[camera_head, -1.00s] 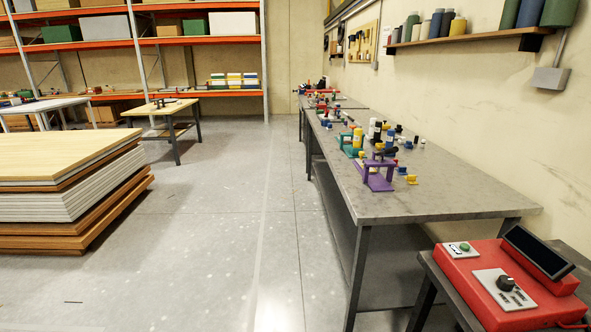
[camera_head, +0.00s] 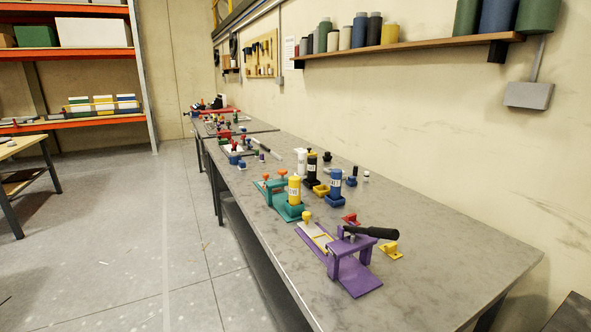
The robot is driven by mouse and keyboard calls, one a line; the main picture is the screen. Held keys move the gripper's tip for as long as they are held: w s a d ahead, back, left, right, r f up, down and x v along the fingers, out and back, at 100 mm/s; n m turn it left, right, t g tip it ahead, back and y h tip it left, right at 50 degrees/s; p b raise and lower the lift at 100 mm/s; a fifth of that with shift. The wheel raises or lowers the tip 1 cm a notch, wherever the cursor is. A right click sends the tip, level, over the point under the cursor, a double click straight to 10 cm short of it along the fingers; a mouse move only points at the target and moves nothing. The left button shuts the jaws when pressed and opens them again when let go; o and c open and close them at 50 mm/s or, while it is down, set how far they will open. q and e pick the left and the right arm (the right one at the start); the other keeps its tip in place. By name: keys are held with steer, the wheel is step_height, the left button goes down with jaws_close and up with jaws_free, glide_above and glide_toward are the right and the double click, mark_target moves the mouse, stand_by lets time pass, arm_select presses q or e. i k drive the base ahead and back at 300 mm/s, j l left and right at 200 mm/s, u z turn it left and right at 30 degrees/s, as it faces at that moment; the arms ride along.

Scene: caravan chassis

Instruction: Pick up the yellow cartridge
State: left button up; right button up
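The yellow cartridge (camera_head: 294,189) stands upright on the grey workbench (camera_head: 420,262), in a teal holder (camera_head: 288,212). It has a white label whose text is too small to read surely. White (camera_head: 302,162), black (camera_head: 311,165) and blue (camera_head: 335,184) cartridges stand behind it and to its right. Neither of my grippers is in view.
A purple fixture (camera_head: 352,268) with a black handle stands in front of the yellow cartridge, with a small yellow piece (camera_head: 391,250) beside it. More small items lie farther along the bench.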

mark_target(294, 181)
steer(key=i+j+z, duration=0.1)
steer(key=z, duration=0.3)
steer(key=j+z, duration=0.4)
steer(key=i+j+z, duration=0.1)
steer(key=z, duration=0.3)
steer(key=j+z, duration=0.25)
steer(key=z, duration=0.15)
